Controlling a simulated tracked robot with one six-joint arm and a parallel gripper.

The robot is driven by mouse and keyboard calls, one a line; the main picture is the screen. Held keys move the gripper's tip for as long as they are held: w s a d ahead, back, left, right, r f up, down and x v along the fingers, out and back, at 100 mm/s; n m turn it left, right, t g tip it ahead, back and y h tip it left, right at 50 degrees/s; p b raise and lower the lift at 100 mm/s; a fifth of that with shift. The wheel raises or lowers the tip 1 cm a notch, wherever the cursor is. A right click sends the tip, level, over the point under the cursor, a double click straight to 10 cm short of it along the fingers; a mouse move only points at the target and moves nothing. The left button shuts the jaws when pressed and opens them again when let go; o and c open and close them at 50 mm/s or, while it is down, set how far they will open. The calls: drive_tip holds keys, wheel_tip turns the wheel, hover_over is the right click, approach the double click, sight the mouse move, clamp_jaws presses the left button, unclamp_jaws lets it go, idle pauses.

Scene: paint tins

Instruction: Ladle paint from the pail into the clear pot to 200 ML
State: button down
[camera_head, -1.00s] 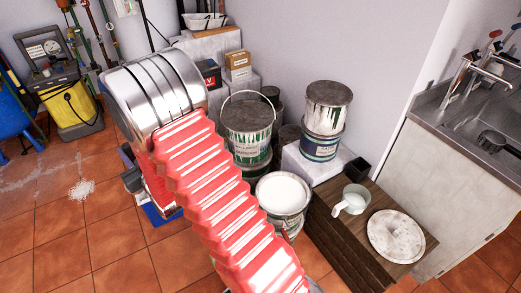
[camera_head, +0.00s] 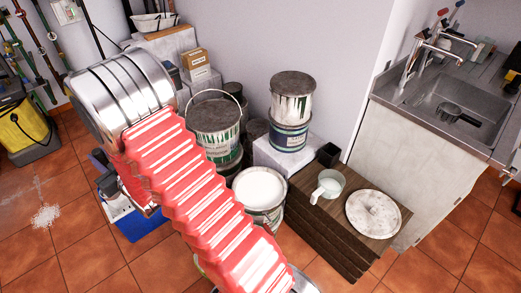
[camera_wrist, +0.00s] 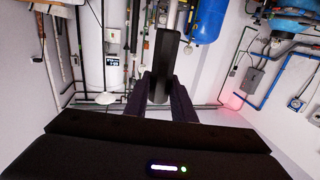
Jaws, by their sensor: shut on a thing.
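The pail (camera_head: 260,186) is an open tin of white paint on the floor, beside my red arm sleeve in the head view. The clear pot (camera_head: 330,183), pale with a handle at its lower left, stands on a dark wooden box right of the pail. I cannot read any marks or level on it. My gripper (camera_wrist: 160,92) shows only in the wrist view, shut on an upright black handle (camera_wrist: 162,62). The far end of the held thing is hidden, so I cannot tell if it is a ladle. The gripper is out of sight in the head view.
A paint-stained round lid (camera_head: 373,213) lies right of the pot on the wooden box (camera_head: 324,236). A small black cup (camera_head: 328,154) stands behind. Stacked tins (camera_head: 292,97) and a closed pail (camera_head: 214,118) stand near the wall. A sink (camera_head: 458,102) is at right.

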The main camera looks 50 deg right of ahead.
drive_tip(key=w+d+f, duration=0.1)
drive_tip(key=d+f, duration=0.1)
drive_tip(key=d, duration=0.7)
drive_tip(key=w+d+f, duration=0.2)
drive_tip(key=d, duration=0.8)
drive_tip(key=s+d+f, duration=0.3)
drive_tip(key=d, duration=0.5)
drive_tip(key=s+d+f, duration=0.2)
drive_tip(key=s+d, duration=0.1)
drive_tip(key=d, duration=0.5)
drive_tip(key=s+d+f, duration=0.5)
drive_tip(key=s+d, duration=0.1)
drive_tip(key=s, duration=0.4)
drive_tip(key=s+d+f, duration=0.4)
drive_tip(key=s+d, duration=0.3)
drive_tip(key=s, duration=0.2)
drive_tip(key=s+d+f+y, duration=0.1)
drive_tip(key=s+d+f, duration=0.4)
drive_tip(key=s, duration=0.5)
drive_tip(key=shift+s+d+f+n, duration=0.3)
drive_tip(key=shift+d, duration=0.9)
drive_tip(key=shift+s, duration=0.1)
